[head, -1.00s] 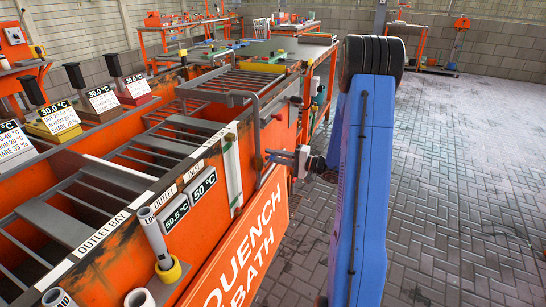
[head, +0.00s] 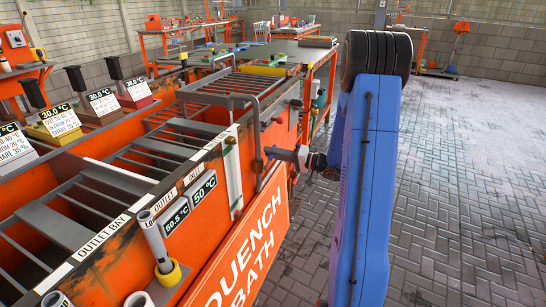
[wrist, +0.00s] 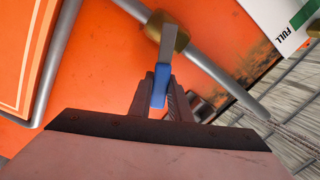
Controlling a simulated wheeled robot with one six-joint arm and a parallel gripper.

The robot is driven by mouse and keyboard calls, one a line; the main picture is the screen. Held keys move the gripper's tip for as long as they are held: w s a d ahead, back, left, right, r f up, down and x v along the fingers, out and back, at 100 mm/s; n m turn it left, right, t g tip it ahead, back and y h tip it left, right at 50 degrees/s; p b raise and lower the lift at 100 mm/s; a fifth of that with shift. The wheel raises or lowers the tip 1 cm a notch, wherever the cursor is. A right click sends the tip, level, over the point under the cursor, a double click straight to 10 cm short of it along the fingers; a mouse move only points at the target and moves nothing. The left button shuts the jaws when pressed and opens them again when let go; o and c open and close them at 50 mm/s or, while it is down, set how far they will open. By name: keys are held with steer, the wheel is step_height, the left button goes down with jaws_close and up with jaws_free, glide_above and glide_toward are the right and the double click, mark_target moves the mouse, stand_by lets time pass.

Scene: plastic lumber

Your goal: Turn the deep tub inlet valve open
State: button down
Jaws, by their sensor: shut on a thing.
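In the wrist view a valve with a brass-coloured body (wrist: 176,36) sits on a slanting grey pipe (wrist: 222,78). Its grey lever ends in a blue grip (wrist: 161,84) and lies at an angle across the pipe's line. My gripper (wrist: 160,103) is shut on the blue grip, with one jaw on each side. In the head view my gripper (head: 275,152) is at the side of the orange bath, by a vertical grey pipe (head: 258,135). No label naming this valve is legible.
The orange quench bath panel (head: 250,245) stands just left of my arm. A white strip marked FULL (wrist: 287,30) is near the valve in the wrist view. Slatted racks (head: 228,85) and label stands lie farther left. The paved floor (head: 460,190) at right is clear.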

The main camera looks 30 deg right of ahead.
mark_target(271, 155)
steer(key=n, duration=0.1)
steer(key=r+n, duration=0.1)
steer(key=shift+s+a+r+n, duration=0.15)
steer(key=shift+s+a+n, duration=0.15)
steer(key=shift+a, duration=0.1)
steer(key=shift+s+a+r+n, duration=0.2)
steer(key=shift+r+n, duration=0.05)
steer(key=shift+n, duration=0.35)
steer(key=shift+s+a+r+n, duration=0.15)
steer(key=shift+a+r+n, duration=0.1)
steer(key=shift+n, duration=0.35)
steer(key=c, duration=1.6)
jaws_free()
steer(key=shift+c, duration=0.2)
